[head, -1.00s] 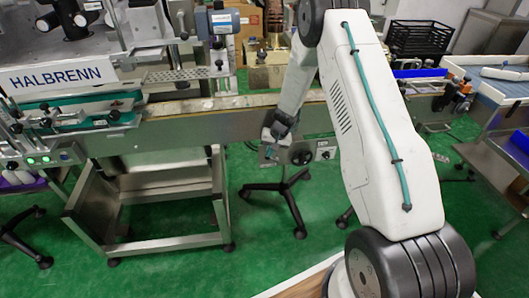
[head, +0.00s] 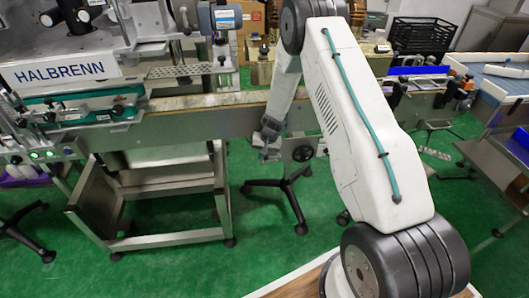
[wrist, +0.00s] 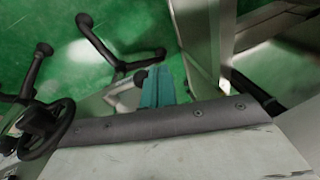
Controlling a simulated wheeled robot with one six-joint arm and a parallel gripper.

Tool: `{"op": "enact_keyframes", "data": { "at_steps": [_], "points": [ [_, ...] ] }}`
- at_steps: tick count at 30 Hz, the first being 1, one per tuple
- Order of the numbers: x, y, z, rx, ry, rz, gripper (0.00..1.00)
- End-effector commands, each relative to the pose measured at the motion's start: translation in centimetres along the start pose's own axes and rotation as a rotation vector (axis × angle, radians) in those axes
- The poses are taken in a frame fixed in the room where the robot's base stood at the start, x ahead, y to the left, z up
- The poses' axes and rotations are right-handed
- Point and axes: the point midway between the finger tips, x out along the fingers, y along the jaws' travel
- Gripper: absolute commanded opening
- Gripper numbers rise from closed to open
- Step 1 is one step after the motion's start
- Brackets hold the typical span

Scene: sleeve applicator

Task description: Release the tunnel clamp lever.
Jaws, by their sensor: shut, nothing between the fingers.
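I cannot pick out the tunnel clamp lever for certain in either view. In the head view my gripper (head: 266,142) hangs at the front side of the conveyor (head: 200,124), just left of a small black handwheel (head: 302,153). It is small there and partly lost against the machine. In the wrist view the teal fingers (wrist: 158,88) are together with nothing visible between them. A pale surface with a dark bolted edge (wrist: 190,119) crosses in front of their lower part. The handwheel also shows at the left of the wrist view (wrist: 52,130).
The HALBRENN machine (head: 62,72) stands at the left above an open metal frame (head: 150,243). A black-legged stand (head: 290,198) is on the green floor below my gripper. A black crate (head: 420,36) is at the back right. The floor ahead of the stand is clear.

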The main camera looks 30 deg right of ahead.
Motion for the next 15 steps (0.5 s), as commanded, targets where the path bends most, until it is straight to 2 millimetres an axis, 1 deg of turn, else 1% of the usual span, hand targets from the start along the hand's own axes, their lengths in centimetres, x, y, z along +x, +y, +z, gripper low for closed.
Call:
{"op": "enact_keyframes", "data": {
  "at_steps": [6,15],
  "points": [
    [0.67,-0.15,0.18,0.000,-0.001,0.000,0.00],
    [0.84,-0.22,0.20,-0.001,-0.001,0.000,0.00]
  ]
}}
